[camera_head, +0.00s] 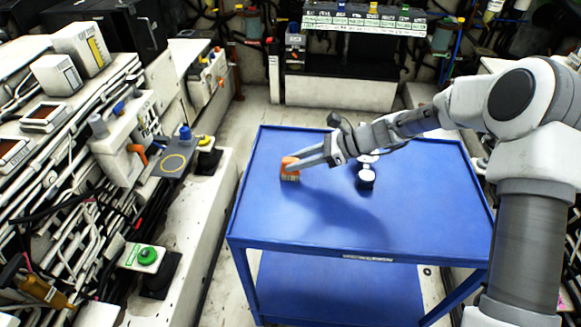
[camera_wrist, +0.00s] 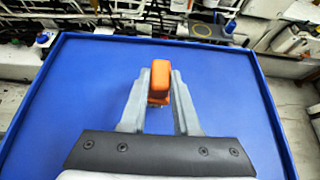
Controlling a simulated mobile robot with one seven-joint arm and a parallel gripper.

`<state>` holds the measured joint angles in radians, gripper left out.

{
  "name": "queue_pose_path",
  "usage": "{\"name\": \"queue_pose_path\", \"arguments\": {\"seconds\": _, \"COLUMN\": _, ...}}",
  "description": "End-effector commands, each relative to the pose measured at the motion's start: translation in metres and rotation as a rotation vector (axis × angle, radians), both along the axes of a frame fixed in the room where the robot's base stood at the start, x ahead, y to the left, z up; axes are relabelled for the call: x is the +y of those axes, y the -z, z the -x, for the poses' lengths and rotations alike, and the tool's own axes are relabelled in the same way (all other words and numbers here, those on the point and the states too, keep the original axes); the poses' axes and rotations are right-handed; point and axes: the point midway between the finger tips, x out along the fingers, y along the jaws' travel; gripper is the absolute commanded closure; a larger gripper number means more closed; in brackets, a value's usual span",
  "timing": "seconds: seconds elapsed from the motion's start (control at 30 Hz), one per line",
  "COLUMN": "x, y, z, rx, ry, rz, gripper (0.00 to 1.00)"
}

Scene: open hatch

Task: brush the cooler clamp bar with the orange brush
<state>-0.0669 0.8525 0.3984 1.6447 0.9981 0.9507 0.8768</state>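The orange brush (camera_head: 289,165) is upright at the left part of the blue cart's top (camera_head: 415,205), its pale bristle end down at or close to the surface. My gripper (camera_head: 293,165) reaches it from the right, low over the cart. In the wrist view, the brush's orange block (camera_wrist: 159,78) fills the gap between the two grey fingertips (camera_wrist: 161,88), which look shut on it. I cannot tell which part is the cooler clamp bar; racks of pipes and equipment (camera_head: 60,150) stand at the left.
A dark and white object (camera_head: 366,180) is on the cart under my arm. A grey pad with a yellow ring (camera_head: 173,163), a blue knob (camera_head: 185,132) and a green button box (camera_head: 147,256) stand left of the cart. The cart's right half is clear.

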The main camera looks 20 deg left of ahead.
Motion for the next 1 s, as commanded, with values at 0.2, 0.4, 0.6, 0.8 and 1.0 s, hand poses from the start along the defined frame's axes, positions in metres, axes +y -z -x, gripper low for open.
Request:
{"name": "queue_pose_path", "arguments": {"seconds": 0.2, "x": 0.000, "y": 0.000, "z": 0.000, "rx": 0.000, "ry": 0.000, "rz": 0.000, "gripper": 1.00}}
{"name": "queue_pose_path", "arguments": {"seconds": 0.4, "x": 0.000, "y": 0.000, "z": 0.000, "rx": 0.000, "ry": 0.000, "rz": 0.000, "gripper": 1.00}}
{"name": "queue_pose_path", "arguments": {"seconds": 0.6, "x": 0.000, "y": -0.010, "z": 0.000, "rx": 0.000, "ry": 0.000, "rz": 0.000, "gripper": 1.00}}
{"name": "queue_pose_path", "arguments": {"seconds": 0.8, "x": 0.000, "y": -0.027, "z": 0.000, "rx": 0.000, "ry": 0.000, "rz": 0.000, "gripper": 1.00}}
{"name": "queue_pose_path", "arguments": {"seconds": 1.0, "x": 0.000, "y": -0.043, "z": 0.000, "rx": 0.000, "ry": 0.001, "rz": 0.000, "gripper": 1.00}}
